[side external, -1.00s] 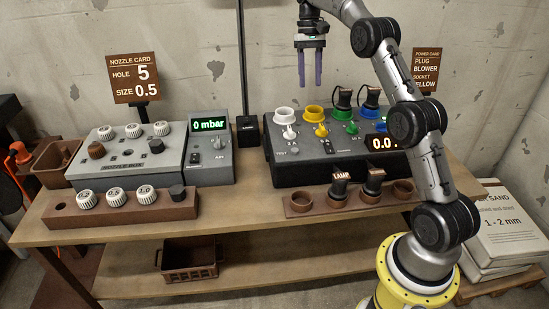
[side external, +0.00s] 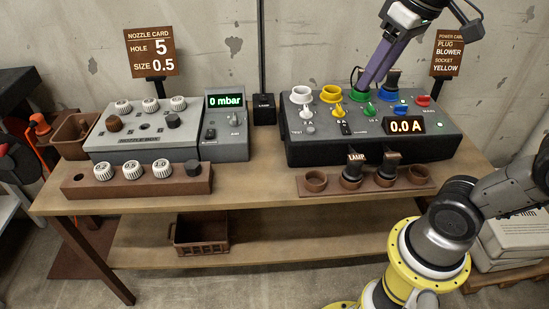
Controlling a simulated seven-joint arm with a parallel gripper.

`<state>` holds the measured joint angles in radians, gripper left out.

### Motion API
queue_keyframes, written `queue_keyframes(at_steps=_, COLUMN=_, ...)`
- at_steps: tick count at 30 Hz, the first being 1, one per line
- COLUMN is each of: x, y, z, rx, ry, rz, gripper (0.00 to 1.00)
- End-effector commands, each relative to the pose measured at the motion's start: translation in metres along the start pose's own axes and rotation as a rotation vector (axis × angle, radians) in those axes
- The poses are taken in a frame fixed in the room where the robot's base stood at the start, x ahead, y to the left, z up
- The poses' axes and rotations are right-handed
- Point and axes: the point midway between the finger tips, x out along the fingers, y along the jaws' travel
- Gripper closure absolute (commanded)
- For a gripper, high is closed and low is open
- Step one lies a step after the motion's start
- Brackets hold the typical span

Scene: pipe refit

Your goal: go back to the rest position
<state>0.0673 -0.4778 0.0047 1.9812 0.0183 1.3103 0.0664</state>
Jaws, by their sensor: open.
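My gripper (side external: 378,66) shows at the upper right, tilted, with its purple fingers pointing down and left. The fingers overlap each other in this view. Their tips appear in front of or just above the green socket (side external: 357,108) on the dark socket box (side external: 300,148). I cannot tell whether they touch anything. No object shows between them. A black plug (side external: 392,78) stands in the blue socket (side external: 388,94), just right of the fingers. Whether a plug stands in the green socket is hidden by the fingers.
A brown rack (side external: 331,186) in front holds two black plugs, one marked LAMP (side external: 355,163). The grey nozzle box (side external: 133,140), pressure unit (side external: 225,148) and nozzle rack (side external: 88,187) stand left. The blower card (side external: 448,52) stands behind, right of my gripper.

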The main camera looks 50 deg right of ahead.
Motion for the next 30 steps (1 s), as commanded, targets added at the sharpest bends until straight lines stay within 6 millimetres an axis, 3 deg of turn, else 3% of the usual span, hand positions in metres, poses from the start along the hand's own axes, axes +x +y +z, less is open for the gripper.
queue_keyframes(at_steps=1, x=0.007, y=-0.002, z=0.021, rx=-0.028, ry=0.029, rz=-0.007, gripper=0.54)
queue_keyframes(at_steps=3, x=0.021, y=-0.003, z=0.043, rx=-0.06, ry=0.064, rz=-0.014, gripper=0.54)
queue_keyframes(at_steps=6, x=0.044, y=-0.003, z=0.069, rx=-0.093, ry=0.101, rz=-0.019, gripper=0.54)
queue_keyframes(at_steps=10, x=0.073, y=0.001, z=0.089, rx=-0.114, ry=0.118, rz=-0.016, gripper=0.54)
queue_keyframes(at_steps=13, x=0.088, y=0.002, z=0.092, rx=-0.125, ry=0.127, rz=-0.013, gripper=0.54)
queue_keyframes(at_steps=17, x=0.086, y=0.0, z=0.083, rx=-0.133, ry=0.168, rz=-0.015, gripper=0.54)
queue_keyframes(at_steps=30, x=0.086, y=0.0, z=0.082, rx=-0.134, ry=0.168, rz=-0.015, gripper=0.54)
